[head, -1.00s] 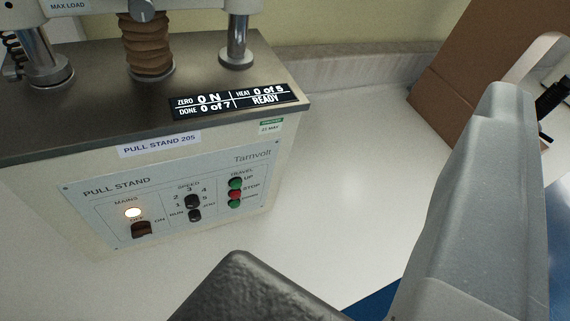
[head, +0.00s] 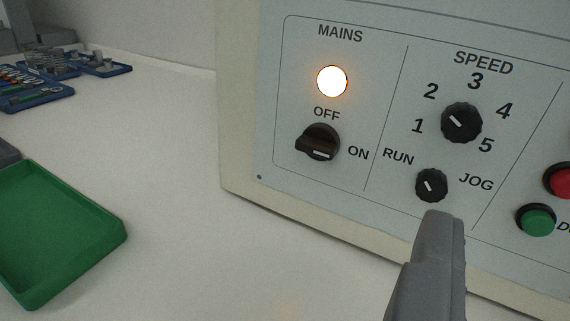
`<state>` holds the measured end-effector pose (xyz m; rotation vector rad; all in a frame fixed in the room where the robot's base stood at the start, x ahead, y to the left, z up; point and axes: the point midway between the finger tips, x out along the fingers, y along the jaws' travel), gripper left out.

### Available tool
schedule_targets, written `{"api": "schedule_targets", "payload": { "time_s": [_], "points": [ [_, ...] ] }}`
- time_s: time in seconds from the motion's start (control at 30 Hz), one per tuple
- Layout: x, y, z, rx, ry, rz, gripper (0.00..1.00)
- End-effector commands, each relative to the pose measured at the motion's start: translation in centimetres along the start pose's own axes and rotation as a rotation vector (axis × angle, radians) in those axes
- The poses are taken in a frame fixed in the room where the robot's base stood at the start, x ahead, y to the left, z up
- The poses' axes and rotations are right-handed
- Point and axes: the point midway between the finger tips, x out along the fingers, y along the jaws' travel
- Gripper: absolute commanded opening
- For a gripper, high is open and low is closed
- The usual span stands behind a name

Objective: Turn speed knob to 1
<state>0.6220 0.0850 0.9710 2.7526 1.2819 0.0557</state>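The speed knob (head: 461,123) is black and round with a white mark. It sits on the grey-white panel (head: 380,75) inside an arc of numbers 1 to 5. Its mark points up and left, toward the 2. My gripper (head: 445,214) comes in from the bottom, seen nearly edge-on. Its tip appears just below the run/jog knob (head: 431,185), whose mark points up and left toward RUN. The gripper is below the speed knob in the picture, with nothing seen between its fingers. Whether the fingers are apart is hidden.
The mains switch (head: 318,142) has its mark toward ON, under a lit lamp (head: 332,81). A red button (head: 560,180) and a green button (head: 537,220) are at right. A green tray (head: 95,220) and blue trays (head: 38,97) stand left. The bench between is clear.

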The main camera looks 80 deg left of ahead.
Motion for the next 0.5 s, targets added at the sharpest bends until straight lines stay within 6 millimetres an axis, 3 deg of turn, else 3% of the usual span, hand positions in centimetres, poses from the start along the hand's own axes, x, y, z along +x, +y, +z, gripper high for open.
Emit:
{"api": "schedule_targets", "payload": {
  "time_s": [0.23,0.5],
  "points": [
    [0.5,-1.3,1.1,0.048,0.017,-0.042,0.45],
    [5.0,-1.5,1.1,0.044,0.016,-0.042,0.45]
  ]
}}
